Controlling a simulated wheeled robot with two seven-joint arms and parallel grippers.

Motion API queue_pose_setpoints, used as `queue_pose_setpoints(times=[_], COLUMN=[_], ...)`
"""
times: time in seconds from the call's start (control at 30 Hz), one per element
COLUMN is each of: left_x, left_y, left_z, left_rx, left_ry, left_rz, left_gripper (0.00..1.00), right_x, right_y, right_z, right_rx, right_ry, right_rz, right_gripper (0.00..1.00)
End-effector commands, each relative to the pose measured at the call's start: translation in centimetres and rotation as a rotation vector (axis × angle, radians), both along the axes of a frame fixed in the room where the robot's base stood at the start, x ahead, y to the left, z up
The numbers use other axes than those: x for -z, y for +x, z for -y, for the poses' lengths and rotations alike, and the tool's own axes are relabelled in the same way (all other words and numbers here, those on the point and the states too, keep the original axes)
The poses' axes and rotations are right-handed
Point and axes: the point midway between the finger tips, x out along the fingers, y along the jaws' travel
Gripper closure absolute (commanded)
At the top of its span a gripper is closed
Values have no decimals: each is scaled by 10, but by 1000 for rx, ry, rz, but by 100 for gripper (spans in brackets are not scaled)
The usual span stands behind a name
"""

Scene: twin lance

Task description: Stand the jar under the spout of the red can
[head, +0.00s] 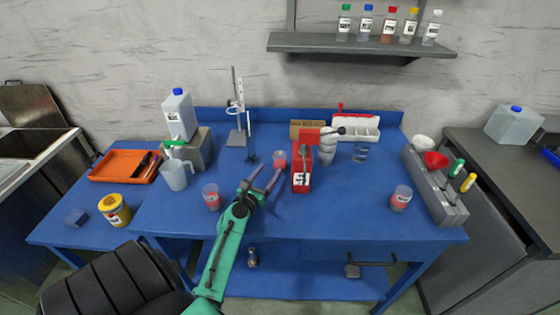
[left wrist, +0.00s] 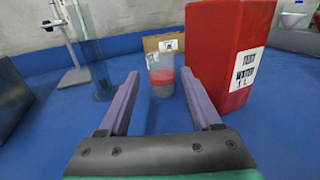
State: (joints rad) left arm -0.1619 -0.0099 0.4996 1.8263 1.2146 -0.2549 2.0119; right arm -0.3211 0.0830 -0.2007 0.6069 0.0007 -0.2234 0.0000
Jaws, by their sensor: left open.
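In the left wrist view the can (left wrist: 222,50) rises right of my fingers. A clear jar with red contents (head: 280,158) stands just left of the can. In the left wrist view this jar (left wrist: 161,78) is ahead, between the lines of the fingers; I cannot tell if it is between the tips. My left gripper (head: 265,174) is open, with nothing held. My right gripper is out of view.
Similar jars stand at left (head: 211,198) and right (head: 401,199). Grey cups (head: 327,152) stand under the spout's side, right of the can. A ring stand (head: 238,125) and a glass cylinder (left wrist: 95,68) are at left.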

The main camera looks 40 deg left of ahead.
Motion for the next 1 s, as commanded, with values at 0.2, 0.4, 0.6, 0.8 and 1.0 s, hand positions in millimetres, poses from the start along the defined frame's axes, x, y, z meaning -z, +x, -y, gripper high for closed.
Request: queue_pose_setpoints(times=[0.2,0.4,0.6,0.8,1.0], left_x=[-6,-4,-3,-4,-5], left_y=[31,61,62,62,62], left_z=[-8,-15,-15,-15,-15], left_rx=[1,1,1,1,1], left_ry=[3,4,2,3,3], left_rz=[0,-1,-3,-2,-2], left_gripper=[35,35,35,100,100], right_x=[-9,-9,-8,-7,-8], right_y=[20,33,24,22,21], right_z=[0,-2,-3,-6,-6], right_rx=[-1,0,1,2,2], right_ry=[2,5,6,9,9], right_rz=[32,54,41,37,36], right_gripper=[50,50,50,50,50])
